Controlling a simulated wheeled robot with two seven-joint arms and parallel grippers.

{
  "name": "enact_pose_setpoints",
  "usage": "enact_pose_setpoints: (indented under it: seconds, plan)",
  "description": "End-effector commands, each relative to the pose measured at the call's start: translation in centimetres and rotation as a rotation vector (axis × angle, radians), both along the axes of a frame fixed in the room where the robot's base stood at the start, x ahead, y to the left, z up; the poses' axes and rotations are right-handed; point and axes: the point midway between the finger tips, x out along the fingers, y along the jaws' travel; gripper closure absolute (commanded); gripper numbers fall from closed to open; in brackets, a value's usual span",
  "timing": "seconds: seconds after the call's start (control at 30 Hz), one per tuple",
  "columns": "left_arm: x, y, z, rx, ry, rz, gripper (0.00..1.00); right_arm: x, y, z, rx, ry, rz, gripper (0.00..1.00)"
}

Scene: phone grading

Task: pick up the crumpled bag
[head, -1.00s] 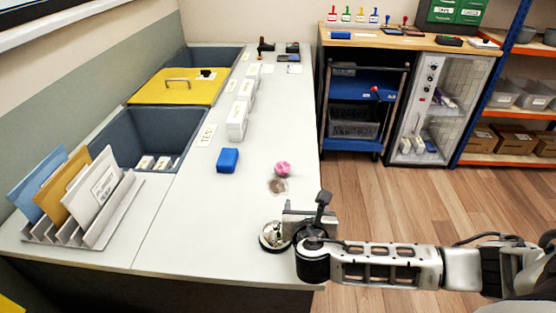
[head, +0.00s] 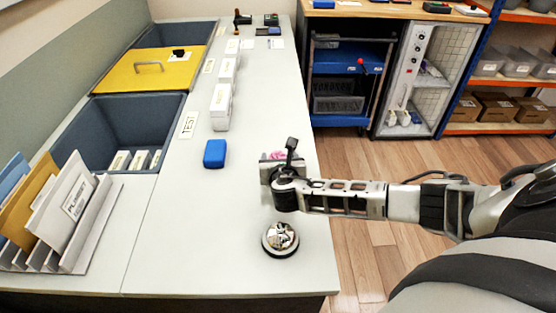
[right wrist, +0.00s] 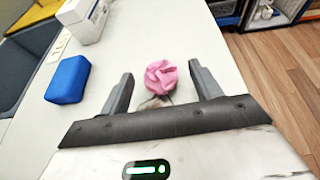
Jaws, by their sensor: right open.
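A pink crumpled ball (right wrist: 161,77) lies on the pale worktop, and its top also shows in the head view (head: 278,155) behind my right gripper. A small greyish-brown crumpled piece (right wrist: 156,102) lies just on the near side of it, partly hidden by my gripper body. I cannot tell for sure which of the two is the bag. My right gripper (right wrist: 160,80) is open, with one finger on either side of the pink ball and gaps on both sides. It holds nothing. My left gripper is not in view.
A blue block (head: 215,153) lies to the left of the gripper. A round dish with a shiny item (head: 280,239) stands nearer on the worktop. A white box (head: 221,107), a TEST label (head: 188,125) and a file rack (head: 75,225) are further left. The worktop's right edge is close.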

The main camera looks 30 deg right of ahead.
Motion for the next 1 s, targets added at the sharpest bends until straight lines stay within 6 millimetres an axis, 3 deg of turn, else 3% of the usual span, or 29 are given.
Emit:
enact_pose_setpoints:
  seconds: [0.43, 0.77, 0.93, 1.0]
  plan:
    - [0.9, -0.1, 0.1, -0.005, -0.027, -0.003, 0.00, 3.7, -1.8, -2.6, -0.001, -0.001, -0.002, 0.36]
    - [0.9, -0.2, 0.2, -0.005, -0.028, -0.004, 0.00, 4.3, -2.2, -2.8, -0.001, 0.002, -0.001, 0.36]
    - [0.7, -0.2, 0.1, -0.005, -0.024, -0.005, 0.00, 4.2, -2.2, -2.8, -0.001, 0.002, -0.001, 0.79]
    - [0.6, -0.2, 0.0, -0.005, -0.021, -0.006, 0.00, 4.2, -2.2, -2.8, -0.001, 0.002, -0.001, 0.81]
